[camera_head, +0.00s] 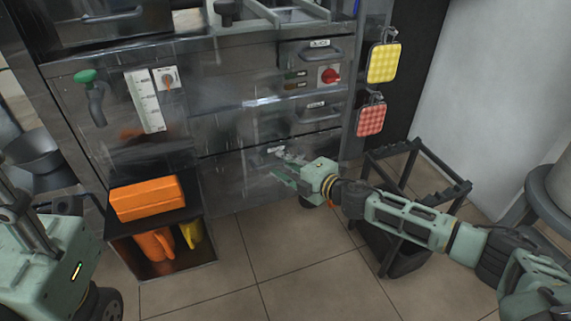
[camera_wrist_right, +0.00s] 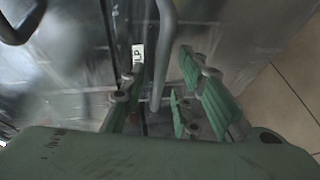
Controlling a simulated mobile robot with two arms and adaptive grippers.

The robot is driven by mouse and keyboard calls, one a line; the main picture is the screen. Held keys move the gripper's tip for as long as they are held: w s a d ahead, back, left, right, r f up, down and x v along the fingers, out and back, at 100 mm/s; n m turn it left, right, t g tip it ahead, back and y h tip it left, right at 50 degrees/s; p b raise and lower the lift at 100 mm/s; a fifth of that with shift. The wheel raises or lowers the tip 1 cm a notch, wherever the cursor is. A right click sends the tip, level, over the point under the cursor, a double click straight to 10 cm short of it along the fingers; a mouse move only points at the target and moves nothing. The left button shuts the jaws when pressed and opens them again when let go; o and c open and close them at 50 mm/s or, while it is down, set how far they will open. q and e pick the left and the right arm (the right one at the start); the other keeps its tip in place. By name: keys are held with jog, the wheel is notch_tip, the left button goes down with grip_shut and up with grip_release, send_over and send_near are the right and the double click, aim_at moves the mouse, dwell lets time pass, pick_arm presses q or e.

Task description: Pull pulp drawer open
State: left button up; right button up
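The pulp drawer (camera_head: 235,182) is the low, wide steel front at the bottom of the press cabinet, and it looks closed. A small white label (camera_head: 276,150) sits near its top edge; in the right wrist view the label (camera_wrist_right: 137,55) shows the letters "LP". My right gripper (camera_head: 284,168) is in front of this drawer, at its handle. In the right wrist view the grey bar handle (camera_wrist_right: 165,40) runs between the open green fingers of the gripper (camera_wrist_right: 162,75). Contact cannot be told. The fingers hide the handle in the head view. My left gripper is out of view.
A black rack (camera_head: 415,165) stands on the floor beside my right forearm. Another handled drawer (camera_head: 318,117) is above. The tiled floor (camera_head: 300,285) in front is clear.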

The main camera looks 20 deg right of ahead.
jog(key=shift+c, duration=0.3)
grip_shut()
